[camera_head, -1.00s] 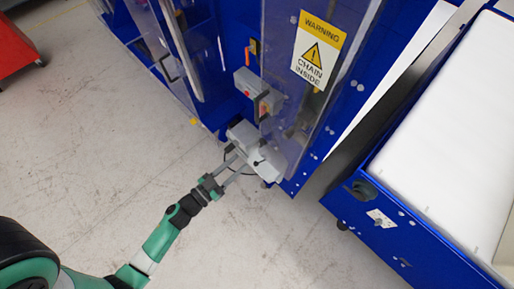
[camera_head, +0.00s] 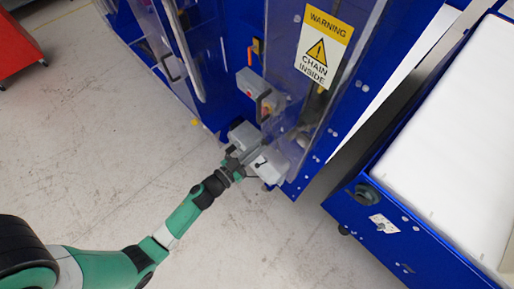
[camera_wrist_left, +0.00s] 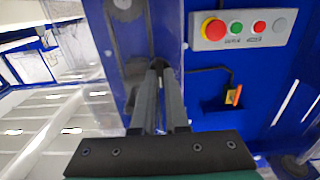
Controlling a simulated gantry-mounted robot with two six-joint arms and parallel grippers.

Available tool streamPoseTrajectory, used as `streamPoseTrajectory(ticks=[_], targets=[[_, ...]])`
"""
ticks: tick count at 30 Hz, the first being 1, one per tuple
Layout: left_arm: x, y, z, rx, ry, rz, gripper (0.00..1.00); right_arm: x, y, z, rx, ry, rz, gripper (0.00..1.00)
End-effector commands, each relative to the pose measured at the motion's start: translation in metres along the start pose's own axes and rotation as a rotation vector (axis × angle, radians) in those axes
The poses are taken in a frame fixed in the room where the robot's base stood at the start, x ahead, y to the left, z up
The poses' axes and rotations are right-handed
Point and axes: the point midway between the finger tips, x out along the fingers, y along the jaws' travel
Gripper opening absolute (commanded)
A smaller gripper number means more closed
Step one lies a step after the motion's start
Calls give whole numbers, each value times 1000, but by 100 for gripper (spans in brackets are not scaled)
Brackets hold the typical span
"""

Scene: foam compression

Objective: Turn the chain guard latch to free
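The chain guard (camera_head: 340,95) is a clear panel with a yellow-and-white warning sign, on the blue machine at upper middle of the head view. My left gripper (camera_head: 240,158) is at the grey boxes by the guard's lower end. In the left wrist view my left gripper (camera_wrist_left: 162,72) points at a small dark rounded part on the blue panel edge, possibly the latch. Its two grey fingers lie close together with a narrow gap. I cannot tell whether they grip that part, as the fingers cover it. My right gripper is out of view.
A control box (camera_wrist_left: 240,28) with red, green and grey buttons is right of the fingers in the left wrist view. An orange switch (camera_wrist_left: 233,95) is below it. A blue bench with a white top (camera_head: 455,140) stands at right.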

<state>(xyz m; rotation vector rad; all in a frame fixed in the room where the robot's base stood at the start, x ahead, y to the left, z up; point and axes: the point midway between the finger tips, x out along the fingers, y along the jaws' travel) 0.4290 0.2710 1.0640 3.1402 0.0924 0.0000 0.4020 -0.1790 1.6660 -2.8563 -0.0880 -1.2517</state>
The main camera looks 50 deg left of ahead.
Motion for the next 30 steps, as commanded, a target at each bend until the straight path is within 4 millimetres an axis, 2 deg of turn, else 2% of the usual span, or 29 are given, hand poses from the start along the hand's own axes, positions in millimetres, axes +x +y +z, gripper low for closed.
streamPoseTrajectory(ticks=[17,23,30], targets=[[0,0,0,45,0,0,0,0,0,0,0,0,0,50],[0,1,0,150,0,0,0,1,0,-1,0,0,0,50],[0,1,0,354,0,0,0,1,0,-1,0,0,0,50]])
